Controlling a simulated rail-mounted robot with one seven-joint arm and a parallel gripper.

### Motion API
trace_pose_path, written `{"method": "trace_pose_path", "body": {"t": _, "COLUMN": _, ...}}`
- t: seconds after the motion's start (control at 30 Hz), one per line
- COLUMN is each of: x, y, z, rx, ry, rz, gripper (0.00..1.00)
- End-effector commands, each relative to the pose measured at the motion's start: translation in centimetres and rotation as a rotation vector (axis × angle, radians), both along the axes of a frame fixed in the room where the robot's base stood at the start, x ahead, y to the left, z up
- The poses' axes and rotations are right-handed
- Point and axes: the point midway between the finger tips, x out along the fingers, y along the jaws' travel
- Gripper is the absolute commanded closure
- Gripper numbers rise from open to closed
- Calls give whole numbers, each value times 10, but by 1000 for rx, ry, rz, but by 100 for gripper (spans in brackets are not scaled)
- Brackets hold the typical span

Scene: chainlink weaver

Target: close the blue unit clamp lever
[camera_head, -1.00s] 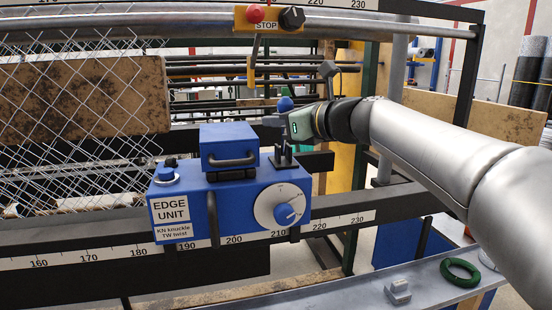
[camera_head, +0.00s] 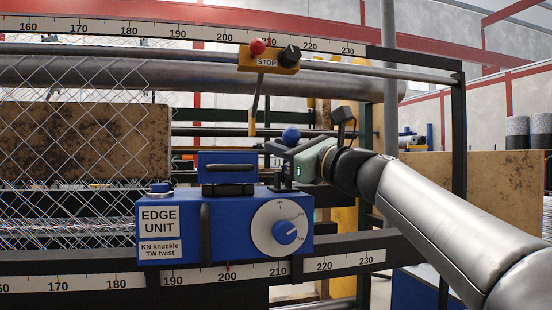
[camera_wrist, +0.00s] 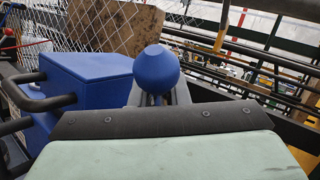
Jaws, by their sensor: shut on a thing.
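The blue edge unit (camera_head: 225,215) sits on the ruled rail, with a label on its left front and a white dial with a blue knob (camera_head: 285,231) on its right front. The clamp lever stands at the unit's right end, topped by a blue ball knob (camera_head: 291,134). It looks about upright. My gripper (camera_head: 282,150) comes in from the right and is shut on the lever just below the ball. In the wrist view, the ball (camera_wrist: 156,70) rises between the grey fingers, which hide the shaft. The lever's base is partly hidden by my gripper.
The unit's blue box with a black handle (camera_wrist: 85,85) stands close beside my gripper. A yellow stop box (camera_head: 268,60) hangs above, with a lever hanging from it. Chain-link mesh (camera_head: 75,130) fills the left. Black rails run behind the unit.

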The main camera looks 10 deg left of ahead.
Motion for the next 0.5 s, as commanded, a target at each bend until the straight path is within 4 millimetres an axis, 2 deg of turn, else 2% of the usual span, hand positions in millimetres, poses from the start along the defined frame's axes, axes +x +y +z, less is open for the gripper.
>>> {"method": "trace_pose_path", "body": {"t": 0.33, "x": -3, "y": 0, "z": 4, "rx": 3, "ry": -7, "rz": 3, "gripper": 100}}
{"method": "trace_pose_path", "body": {"t": 0.37, "x": -3, "y": 0, "z": 4, "rx": 3, "ry": -6, "rz": 3, "gripper": 79}}
{"method": "trace_pose_path", "body": {"t": 0.4, "x": -3, "y": 0, "z": 4, "rx": 3, "ry": -7, "rz": 3, "gripper": 68}}
{"method": "trace_pose_path", "body": {"t": 0.5, "x": -2, "y": 0, "z": 3, "rx": 2, "ry": -5, "rz": 3, "gripper": 67}}
